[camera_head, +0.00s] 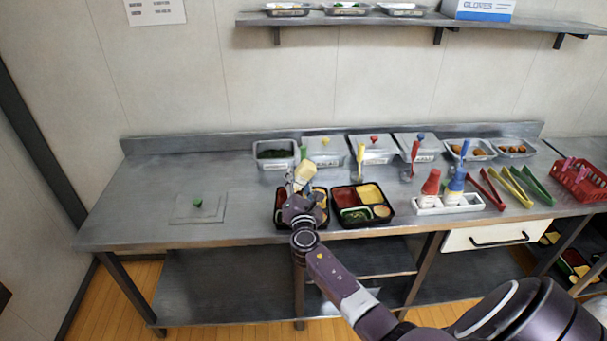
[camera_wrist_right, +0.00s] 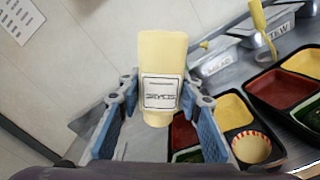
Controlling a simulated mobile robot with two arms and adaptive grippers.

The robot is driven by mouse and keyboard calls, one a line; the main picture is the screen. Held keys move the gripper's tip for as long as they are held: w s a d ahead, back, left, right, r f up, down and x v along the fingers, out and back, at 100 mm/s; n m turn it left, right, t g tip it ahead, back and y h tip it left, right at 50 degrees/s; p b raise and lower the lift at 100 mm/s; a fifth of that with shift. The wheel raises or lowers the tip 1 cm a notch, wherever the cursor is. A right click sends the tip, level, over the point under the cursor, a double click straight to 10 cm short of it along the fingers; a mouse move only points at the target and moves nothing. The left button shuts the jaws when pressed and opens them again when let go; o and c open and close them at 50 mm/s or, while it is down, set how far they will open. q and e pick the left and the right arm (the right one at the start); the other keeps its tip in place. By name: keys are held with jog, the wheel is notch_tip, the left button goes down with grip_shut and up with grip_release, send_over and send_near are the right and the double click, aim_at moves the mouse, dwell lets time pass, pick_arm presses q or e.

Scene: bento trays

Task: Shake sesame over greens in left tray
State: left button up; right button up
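My right gripper (camera_head: 299,184) is shut on the sesame shaker (camera_head: 306,172), a pale yellow bottle. In the right wrist view the shaker (camera_wrist_right: 163,55) with its white label sits between the blue-padded fingers (camera_wrist_right: 160,112). It is held tilted, above the left tray (camera_head: 279,222). My gripper and wrist hide much of that tray. Dark greens (camera_wrist_right: 187,156) show in a compartment in the wrist view, partly hidden by a finger. The right tray (camera_head: 333,197) stands beside it, with greens, yellow and red compartments and a small cup. My left gripper is not in view.
Lidded metal containers (camera_head: 373,147) and an open one of dark greens (camera_head: 275,152) line the back. A white caddy (camera_head: 430,208) holds red and blue bottles. Coloured tongs (camera_head: 515,187) and a red basket (camera_head: 580,180) lie right. The counter's left is mostly clear, except a lid (camera_head: 197,208).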

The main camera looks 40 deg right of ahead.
jog(key=shift+w+a+f+n+b, duration=0.1)
jog(key=shift+f+n+b, duration=0.45)
jog(key=shift+f, duration=0.25)
jog(key=shift+f+b, duration=0.85)
jog(key=shift+b, duration=0.15)
notch_tip(320, 180, down, 4)
jog(key=b, duration=0.4)
jog(key=shift+r, duration=0.2)
notch_tip(320, 180, up, 4)
jog(key=p, duration=0.3)
jog(key=shift+p, duration=0.35)
jog(key=shift+f, duration=0.2)
